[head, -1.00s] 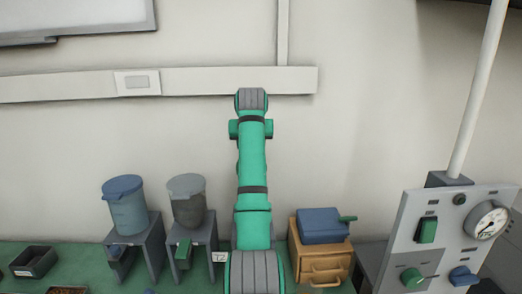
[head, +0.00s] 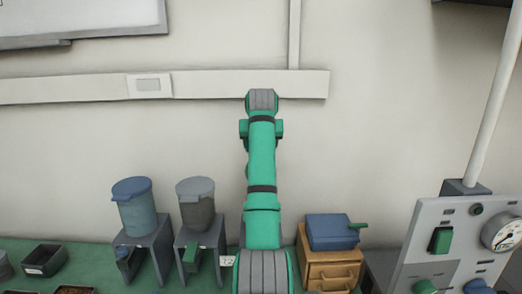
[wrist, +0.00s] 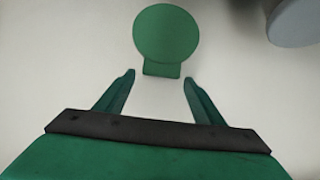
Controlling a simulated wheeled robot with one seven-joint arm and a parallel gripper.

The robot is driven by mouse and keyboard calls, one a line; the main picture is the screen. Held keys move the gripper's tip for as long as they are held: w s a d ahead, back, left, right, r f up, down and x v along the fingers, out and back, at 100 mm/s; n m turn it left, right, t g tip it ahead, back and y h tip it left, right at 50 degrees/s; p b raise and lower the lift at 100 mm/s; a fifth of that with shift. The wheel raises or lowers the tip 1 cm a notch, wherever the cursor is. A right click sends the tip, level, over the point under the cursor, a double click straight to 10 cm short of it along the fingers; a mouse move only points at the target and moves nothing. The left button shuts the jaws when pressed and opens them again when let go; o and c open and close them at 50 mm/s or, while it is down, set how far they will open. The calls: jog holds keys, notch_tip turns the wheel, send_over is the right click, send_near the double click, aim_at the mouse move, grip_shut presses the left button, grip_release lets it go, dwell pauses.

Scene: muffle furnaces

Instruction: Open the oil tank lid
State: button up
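In the wrist view, my gripper (wrist: 158,77) is open, its two green fingers spread with nothing between them. Ahead of the fingertips is a green round disc with a short tab (wrist: 166,33), seen against a pale surface. I cannot tell for sure whether this is the oil tank lid. In the head view, a blue lidded container (head: 137,212) and a grey lidded container (head: 196,207) stand on grey stands left of my arm. Both their lids look shut. My gripper is hidden in the head view.
A grey rounded object (wrist: 293,22) shows at the wrist view's upper right. In the head view, a wooden drawer box (head: 328,262) carrying a blue case (head: 331,231) stands right of my arm. A tilted control panel (head: 466,236) is farther right. Black trays (head: 42,260) lie at left.

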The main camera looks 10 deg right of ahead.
jog(key=shift+f, duration=0.3)
jog(key=v, duration=1.1)
